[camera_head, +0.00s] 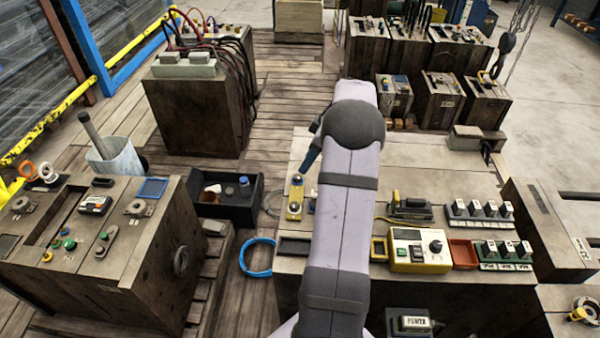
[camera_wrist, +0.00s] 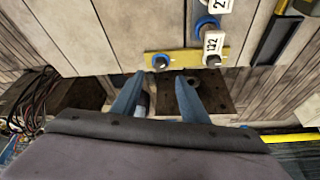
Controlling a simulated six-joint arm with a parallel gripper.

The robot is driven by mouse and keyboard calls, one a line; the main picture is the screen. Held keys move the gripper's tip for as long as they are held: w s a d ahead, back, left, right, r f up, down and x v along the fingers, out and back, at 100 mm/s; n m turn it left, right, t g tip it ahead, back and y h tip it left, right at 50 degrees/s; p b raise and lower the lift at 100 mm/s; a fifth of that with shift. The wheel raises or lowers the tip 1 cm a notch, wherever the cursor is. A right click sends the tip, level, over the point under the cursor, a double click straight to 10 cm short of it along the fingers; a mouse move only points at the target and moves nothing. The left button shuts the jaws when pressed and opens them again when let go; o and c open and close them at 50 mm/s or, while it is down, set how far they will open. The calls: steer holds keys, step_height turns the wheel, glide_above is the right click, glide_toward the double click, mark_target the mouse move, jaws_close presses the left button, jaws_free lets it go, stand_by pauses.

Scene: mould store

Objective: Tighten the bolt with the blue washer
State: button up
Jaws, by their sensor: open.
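A yellow plate (camera_head: 295,197) lies on the wooden block's top, left of my arm. In the wrist view the plate (camera_wrist: 185,55) carries a bolt with a blue washer (camera_wrist: 160,62) at its left end. A grey bolt (camera_wrist: 213,60) with a tag reading 132 stands at its right end. My gripper (camera_wrist: 158,88) is open and empty, its two blue fingers apart, below the plate in that picture. In the head view only a blue finger (camera_head: 310,158) shows, beyond the plate; my arm hides the rest.
Another blue-ringed piece (camera_wrist: 207,25) with a white tag is beyond the plate. A yellow control box (camera_head: 420,250), a red tray (camera_head: 463,254) and switch banks (camera_head: 505,252) crowd the block's right side. A black bin (camera_head: 230,205) and a blue cable coil (camera_head: 258,258) lie left of it.

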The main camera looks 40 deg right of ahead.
mark_target(298, 176)
steer(key=shift+p+x, duration=0.7)
steer(key=shift+x, duration=3)
steer(key=shift+c, duration=0.2)
